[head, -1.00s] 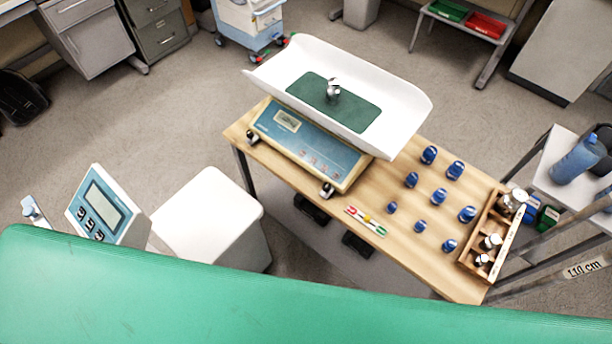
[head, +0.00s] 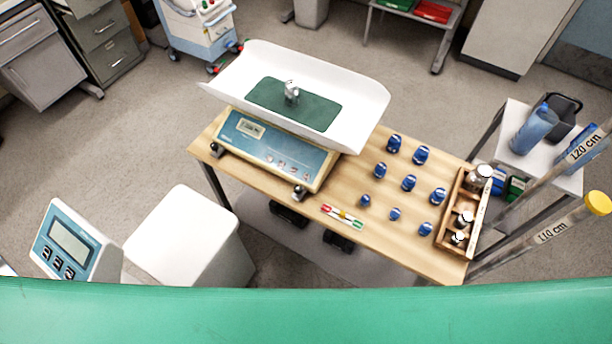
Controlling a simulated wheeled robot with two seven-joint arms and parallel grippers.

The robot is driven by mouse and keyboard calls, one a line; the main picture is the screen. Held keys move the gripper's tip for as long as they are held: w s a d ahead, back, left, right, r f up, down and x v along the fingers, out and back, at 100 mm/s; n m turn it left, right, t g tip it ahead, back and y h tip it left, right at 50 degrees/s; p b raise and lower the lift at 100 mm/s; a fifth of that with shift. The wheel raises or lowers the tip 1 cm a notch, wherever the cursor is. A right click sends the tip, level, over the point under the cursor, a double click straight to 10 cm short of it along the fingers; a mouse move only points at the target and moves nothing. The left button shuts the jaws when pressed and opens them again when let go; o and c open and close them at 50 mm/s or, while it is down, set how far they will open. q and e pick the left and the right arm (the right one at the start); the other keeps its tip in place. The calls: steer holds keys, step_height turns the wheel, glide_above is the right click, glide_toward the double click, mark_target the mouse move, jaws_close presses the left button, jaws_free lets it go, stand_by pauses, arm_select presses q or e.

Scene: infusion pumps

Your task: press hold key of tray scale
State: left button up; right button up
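The tray scale (head: 266,153) stands on the left part of a wooden table. Its white tray (head: 357,92) sits on top with a green mat (head: 318,110) and a small metal weight (head: 291,91) on it. The blue front panel faces me and carries a small display (head: 250,128) at its left and a row of small keys (head: 281,163) at its right. The key labels are too small to read, so I cannot tell which is the hold key. Neither of my grippers is in the head view.
Several blue weights (head: 408,183), a wooden box of metal weights (head: 451,208) and a coloured level-like strip (head: 342,216) share the table (head: 400,245). A second scale display (head: 70,242) and white stool-like block (head: 190,245) stand left. A green surface (head: 300,312) spans the near edge.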

arm_select(q)
steer(key=shift+w, duration=0.5)
jaws_close()
steer(key=shift+s+a, duration=0.1)
steer(key=shift+s, duration=0.15)
stand_by(0.7)
